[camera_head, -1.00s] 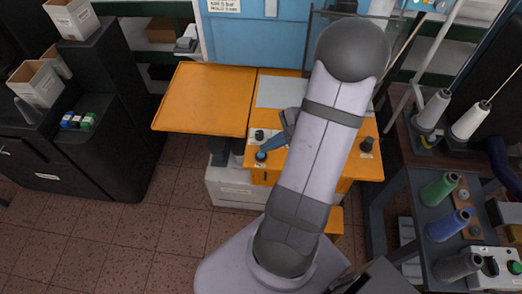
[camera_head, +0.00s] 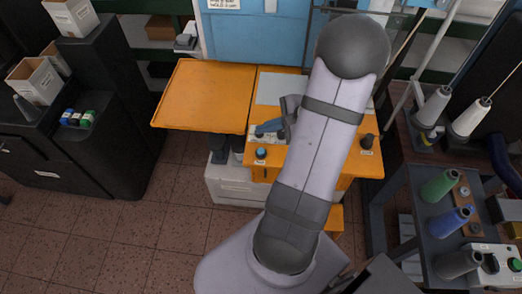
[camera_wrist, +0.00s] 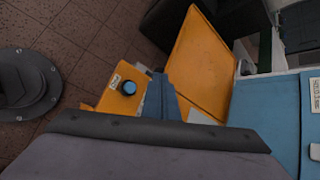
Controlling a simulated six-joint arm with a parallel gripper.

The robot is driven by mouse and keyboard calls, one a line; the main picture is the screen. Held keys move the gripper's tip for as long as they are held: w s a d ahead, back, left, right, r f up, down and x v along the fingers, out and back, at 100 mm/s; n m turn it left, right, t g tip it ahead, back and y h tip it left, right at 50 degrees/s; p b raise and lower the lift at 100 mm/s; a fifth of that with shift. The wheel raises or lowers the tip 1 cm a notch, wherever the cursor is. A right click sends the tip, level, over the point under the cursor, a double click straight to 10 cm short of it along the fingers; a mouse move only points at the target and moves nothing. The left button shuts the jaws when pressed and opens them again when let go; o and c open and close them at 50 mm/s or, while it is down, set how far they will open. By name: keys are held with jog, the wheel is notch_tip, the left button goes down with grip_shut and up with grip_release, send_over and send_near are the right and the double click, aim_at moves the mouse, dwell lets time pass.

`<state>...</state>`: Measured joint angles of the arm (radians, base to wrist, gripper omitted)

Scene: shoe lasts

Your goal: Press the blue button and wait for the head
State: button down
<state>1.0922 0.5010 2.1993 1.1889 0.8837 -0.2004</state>
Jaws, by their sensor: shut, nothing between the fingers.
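The blue button (camera_head: 261,153) is a round blue cap on a dark collar, on the front left of the orange workbench (camera_head: 200,95). It also shows in the wrist view (camera_wrist: 128,88), with a white label beside it. My gripper (camera_head: 259,131) has blue fingers, shut and empty. In the head view its tips lie just behind the button, over a small control box that they partly hide. In the wrist view the fingers (camera_wrist: 158,80) are right of the button, apart from it in the picture. I cannot make out the head; my arm covers part of the bench.
A dark knob (camera_head: 367,141) stands at the bench's right. A grey sheet (camera_head: 281,89) lies at its back. A trolley (camera_head: 415,195) with thread spools is at the right, dark cabinets (camera_head: 105,110) at the left. The floor at lower left is clear.

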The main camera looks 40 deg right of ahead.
notch_tip(320, 180, down, 7)
jog(key=b, duration=0.4)
jog(key=shift+r+b, duration=0.15)
jog(key=shift+b, duration=0.25)
jog(key=shift+f+b, duration=0.8)
jog(key=shift+b, duration=0.05)
jog(key=shift+f+b, duration=0.95)
jog(key=shift+b, duration=0.05)
dwell(1.8)
jog(key=shift+r, duration=0.1)
jog(key=shift+r+p, duration=0.65)
jog(key=shift+r, duration=0.2)
jog(key=shift+r+p, duration=1.95)
jog(key=shift+r, duration=0.55)
